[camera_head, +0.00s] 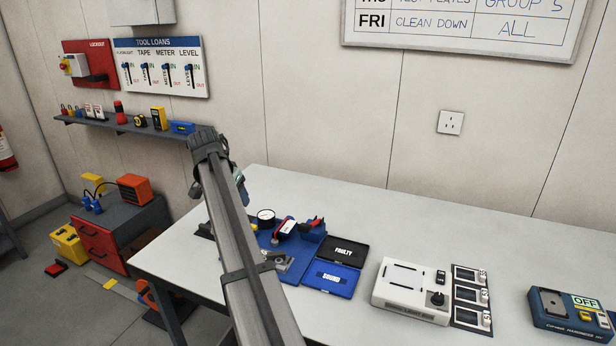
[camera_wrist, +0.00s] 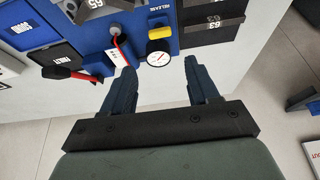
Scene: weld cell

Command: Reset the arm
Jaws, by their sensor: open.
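My gripper (camera_wrist: 160,72) is open, with its two dark blue fingers spread apart in the wrist view and nothing held between them. Beyond the fingertips is a blue fixture board (camera_wrist: 100,38) with a round white gauge (camera_wrist: 159,58) and a red lever. The blue board (camera_head: 296,262) stands on the table just right of my arm.
The white table (camera_head: 400,215) also holds a black FAULTY tray (camera_head: 345,241), a blue SOUND tray (camera_head: 331,289), a white box with a knob (camera_head: 405,277) and a blue tester (camera_head: 565,318). A shelf of tools (camera_head: 130,126) is on the wall at left. The table's back strip is clear.

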